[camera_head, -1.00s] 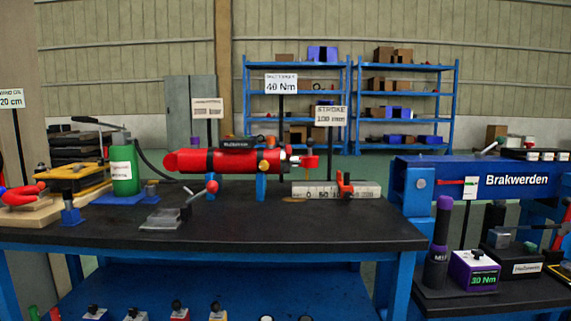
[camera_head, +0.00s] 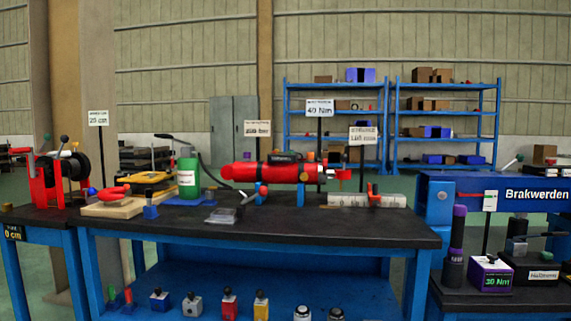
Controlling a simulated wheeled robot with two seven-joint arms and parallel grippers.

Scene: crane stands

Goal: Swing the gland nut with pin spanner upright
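A red hydraulic cylinder (camera_head: 270,173) lies across blue supports on the black workbench. At its right end is a silver and dark gland end with a small red piece (camera_head: 344,174) beside it. At this distance I cannot tell the gland nut and pin spanner apart there, nor the spanner's angle. A sign reading 40 Nm (camera_head: 320,108) stands behind that end. Neither of my grippers is in view.
A white ruler block (camera_head: 367,200) lies right of the cylinder. A green canister (camera_head: 188,178) stands left of it. A red-framed reel stand (camera_head: 62,178) is at far left. A blue beam marked Brakwerden (camera_head: 500,193) is at right. Floor shows between the benches.

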